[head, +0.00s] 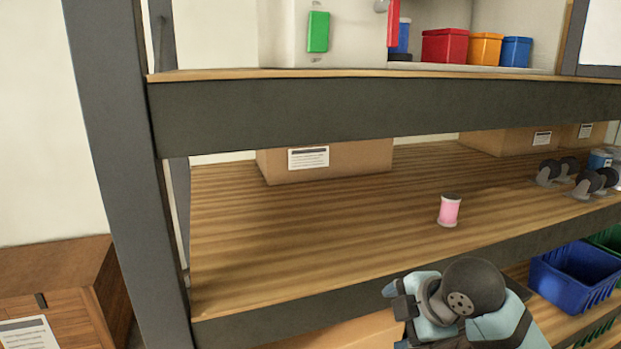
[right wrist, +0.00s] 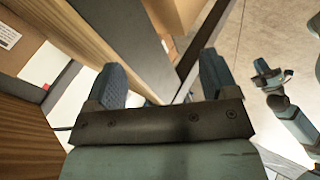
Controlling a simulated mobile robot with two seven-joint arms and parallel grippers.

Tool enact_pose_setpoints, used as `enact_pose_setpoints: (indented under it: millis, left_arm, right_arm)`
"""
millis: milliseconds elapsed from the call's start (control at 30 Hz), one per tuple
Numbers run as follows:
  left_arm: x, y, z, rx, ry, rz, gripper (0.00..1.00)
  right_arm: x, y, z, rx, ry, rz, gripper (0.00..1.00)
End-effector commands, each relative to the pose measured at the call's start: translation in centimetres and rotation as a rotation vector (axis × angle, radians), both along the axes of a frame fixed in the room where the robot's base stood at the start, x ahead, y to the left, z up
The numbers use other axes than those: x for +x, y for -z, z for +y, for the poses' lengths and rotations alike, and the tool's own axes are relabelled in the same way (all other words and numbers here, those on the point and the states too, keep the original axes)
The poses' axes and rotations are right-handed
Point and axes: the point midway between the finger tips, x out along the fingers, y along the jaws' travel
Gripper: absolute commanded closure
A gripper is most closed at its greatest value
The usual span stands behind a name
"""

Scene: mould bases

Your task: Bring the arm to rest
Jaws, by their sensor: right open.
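My right gripper (head: 396,312) is at the bottom of the head view, in front of the shelf rack's middle board and near its front edge. Its arm comes in from the lower right. In the right wrist view the right gripper (right wrist: 162,78) shows its two blue-grey fingers spread wide, with nothing between them. At the right of that view, a small teal and dark arm end appears to be my left arm. Its fingers are too small to read. The left arm does not show in the head view.
The rack's middle board (head: 300,230) is close by. It carries a pink spool (head: 449,211), a cardboard box (head: 345,160) and black casters (head: 590,182). A blue bin (head: 575,272) is lower right.

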Motion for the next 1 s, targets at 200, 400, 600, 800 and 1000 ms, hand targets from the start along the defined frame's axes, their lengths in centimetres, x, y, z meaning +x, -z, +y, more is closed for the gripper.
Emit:
enact_pose_setpoints:
  millis: [200, 400, 600, 800, 1000]
  left_arm:
    - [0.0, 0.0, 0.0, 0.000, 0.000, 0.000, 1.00]
    - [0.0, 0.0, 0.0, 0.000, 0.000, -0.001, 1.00]
    - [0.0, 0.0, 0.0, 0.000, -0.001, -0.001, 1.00]
    - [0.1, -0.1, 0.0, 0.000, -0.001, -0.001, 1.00]
    - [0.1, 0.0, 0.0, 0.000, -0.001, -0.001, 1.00]
  right_arm:
    - [-5.6, 8.2, -1.6, 0.185, 0.344, 0.178, 0.20]
    - [-11.9, 14.1, -4.1, 0.310, 0.699, 0.321, 0.20]
    - [-18.4, 18.3, -7.0, 0.377, 1.045, 0.422, 0.20]
    - [-23.7, 20.5, -9.5, 0.398, 1.300, 0.467, 0.20]
    - [-27.1, 22.2, -11.1, 0.415, 1.474, 0.469, 0.20]
